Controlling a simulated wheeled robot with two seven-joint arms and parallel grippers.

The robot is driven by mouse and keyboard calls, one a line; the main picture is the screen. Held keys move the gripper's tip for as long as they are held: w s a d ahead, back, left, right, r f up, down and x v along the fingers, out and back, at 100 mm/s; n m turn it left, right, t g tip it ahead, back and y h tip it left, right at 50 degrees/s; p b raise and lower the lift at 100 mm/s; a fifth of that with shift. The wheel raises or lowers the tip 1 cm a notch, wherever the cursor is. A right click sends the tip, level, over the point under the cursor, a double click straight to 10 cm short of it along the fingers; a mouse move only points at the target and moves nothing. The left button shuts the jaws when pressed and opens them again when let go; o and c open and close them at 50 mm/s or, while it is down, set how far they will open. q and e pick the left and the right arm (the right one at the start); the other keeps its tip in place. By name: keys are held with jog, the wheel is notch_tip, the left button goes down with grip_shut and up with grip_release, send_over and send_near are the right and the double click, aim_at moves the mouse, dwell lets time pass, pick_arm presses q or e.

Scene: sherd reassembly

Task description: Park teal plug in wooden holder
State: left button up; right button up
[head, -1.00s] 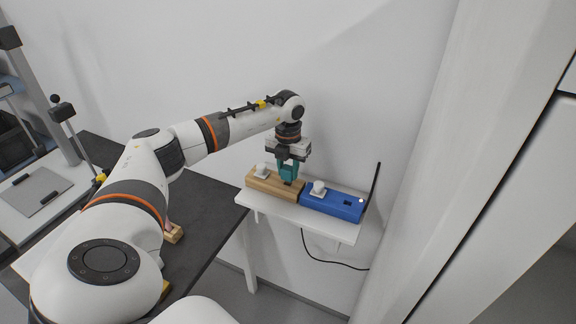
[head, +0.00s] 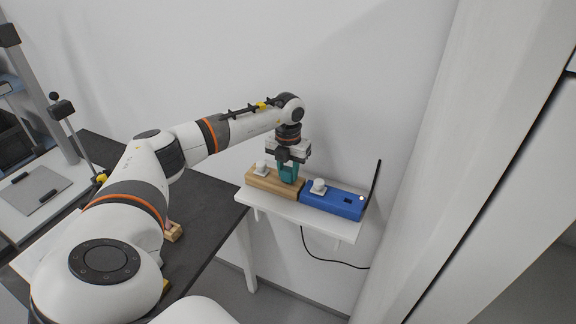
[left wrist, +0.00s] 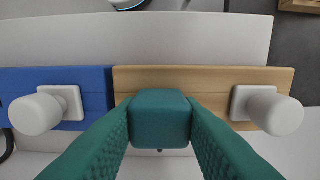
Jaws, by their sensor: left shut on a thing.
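My left gripper (head: 289,172) has teal fingers and points down at the wooden holder (head: 266,186) on the white wall shelf. It is shut on the teal plug (left wrist: 160,118), a block of nearly the same colour as the fingers. In the left wrist view the plug is between the fingertips and overlaps the left part of the wooden holder (left wrist: 205,78). The plug's underside is hidden, so I cannot tell whether it sits in the holder or just above. A white plug (left wrist: 272,110) stands at the holder's other end. My right gripper is not in view.
A blue power strip (head: 330,203) with a white plug (head: 319,186) adjoins the holder on the right. A black upright rod (head: 373,182) stands at its right end. The white shelf (head: 290,211) is narrow. A dark table (head: 205,215) lies to the left.

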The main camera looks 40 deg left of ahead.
pick_arm(q)
jog(key=shift+f, duration=0.25)
jog(key=o, duration=1.5)
jog(key=shift+c, duration=0.2)
jog(key=shift+r, duration=0.2)
jog(key=shift+r+p, duration=2.95)
jog(key=shift+r, duration=0.95)
